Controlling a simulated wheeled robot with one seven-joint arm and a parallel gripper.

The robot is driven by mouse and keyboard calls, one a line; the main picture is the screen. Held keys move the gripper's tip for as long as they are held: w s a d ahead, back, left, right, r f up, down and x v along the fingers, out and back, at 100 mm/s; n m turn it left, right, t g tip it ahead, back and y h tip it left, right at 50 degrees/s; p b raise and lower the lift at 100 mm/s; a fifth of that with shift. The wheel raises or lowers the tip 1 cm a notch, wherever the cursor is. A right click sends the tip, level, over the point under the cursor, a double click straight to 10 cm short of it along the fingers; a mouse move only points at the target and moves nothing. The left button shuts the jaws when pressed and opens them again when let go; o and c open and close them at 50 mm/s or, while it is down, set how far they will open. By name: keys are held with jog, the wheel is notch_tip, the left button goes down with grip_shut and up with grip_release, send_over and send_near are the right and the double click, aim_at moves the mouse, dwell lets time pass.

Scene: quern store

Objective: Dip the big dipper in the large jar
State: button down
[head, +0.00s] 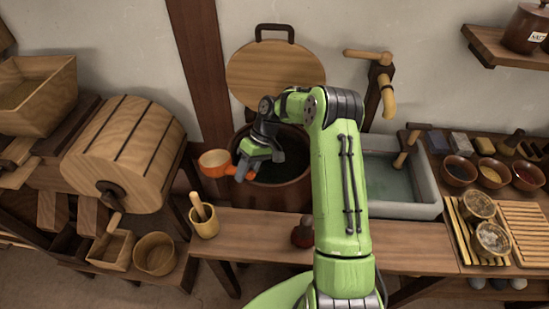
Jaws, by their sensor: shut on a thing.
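The big dipper (214,163), an orange bowl with a pale inside, shows left of the large jar. My gripper (244,172) is shut on the dipper's handle end, just right of the bowl, and hides most of the handle. The bowl looks upright, its opening facing up. The large jar (272,198) is a wide brown vessel with a dark inside, standing open behind the bench. My gripper is in front of the jar's left part and seems above its rim; the exact height is hard to tell. My green arm covers part of the jar's right side.
A round wooden lid (270,72) leans on the wall behind the jar. A stone sink (405,205) with water is at right. On the bench (250,220) stand a wooden cup (204,222) and a small dark red pot (302,234). A wooden drum (125,150) is at left.

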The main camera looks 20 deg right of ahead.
jog(key=shift+r+n+t+h+b, duration=0.15)
jog(key=shift+t+b, duration=0.5)
jog(key=shift+b, duration=0.65)
jog(key=shift+n+t+h+b, duration=0.15)
jog(key=shift+t+b, duration=0.5)
jog(key=shift+b, duration=0.65)
dwell(4.6)
